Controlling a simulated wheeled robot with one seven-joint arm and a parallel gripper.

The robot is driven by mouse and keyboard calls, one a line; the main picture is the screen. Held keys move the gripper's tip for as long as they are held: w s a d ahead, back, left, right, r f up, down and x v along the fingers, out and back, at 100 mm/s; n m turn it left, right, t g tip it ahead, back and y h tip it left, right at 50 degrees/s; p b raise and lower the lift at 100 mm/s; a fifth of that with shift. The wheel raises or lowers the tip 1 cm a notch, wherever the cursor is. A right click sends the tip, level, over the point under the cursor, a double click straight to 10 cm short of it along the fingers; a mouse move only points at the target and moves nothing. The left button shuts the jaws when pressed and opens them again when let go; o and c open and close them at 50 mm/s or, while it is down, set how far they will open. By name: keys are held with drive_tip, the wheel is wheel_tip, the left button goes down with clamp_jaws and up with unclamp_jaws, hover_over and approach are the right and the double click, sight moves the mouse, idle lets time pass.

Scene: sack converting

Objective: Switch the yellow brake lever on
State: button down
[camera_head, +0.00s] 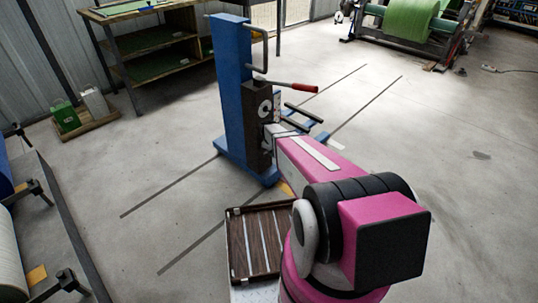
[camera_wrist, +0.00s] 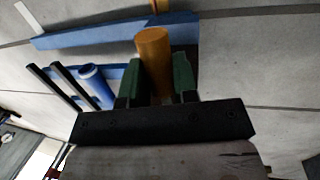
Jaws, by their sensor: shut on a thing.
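The yellow brake lever (camera_wrist: 153,42) stands between the two green-padded fingers of my gripper (camera_wrist: 157,66) in the wrist view, its rounded end showing beyond them. My gripper is shut on it. In the head view my pink arm reaches to the blue upright stand (camera_head: 231,95) and hides the gripper. A small yellow piece (camera_head: 287,188) shows below the arm at the stand's foot; I cannot tell whether it is part of the same lever.
A shelf bench (camera_head: 150,40) stands behind left, and a green-roll machine (camera_head: 405,20) at back right.

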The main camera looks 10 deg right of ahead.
drive_tip(key=shift+w+a+r+g+h, duration=0.1)
drive_tip(key=shift+r+g+h, duration=0.25)
drive_tip(key=shift+g, duration=0.15)
drive_tip(key=shift+r+g, duration=0.3)
drive_tip(key=shift+r, duration=0.1)
drive_tip(key=c, duration=0.9)
unclamp_jaws()
drive_tip(key=shift+r, duration=0.25)
wheel_tip(320, 180, up, 4)
drive_tip(key=s+a+r, duration=0.1)
drive_tip(key=a+r, duration=0.1)
drive_tip(key=a, duration=0.1)
drive_tip(key=s+a+r, duration=0.2)
drive_tip(key=a, duration=0.2)
drive_tip(key=s+a+r, duration=0.2)
drive_tip(key=a, duration=0.1)
drive_tip(key=shift+s+a+r, duration=0.15)
drive_tip(key=shift+s+r, duration=0.1)
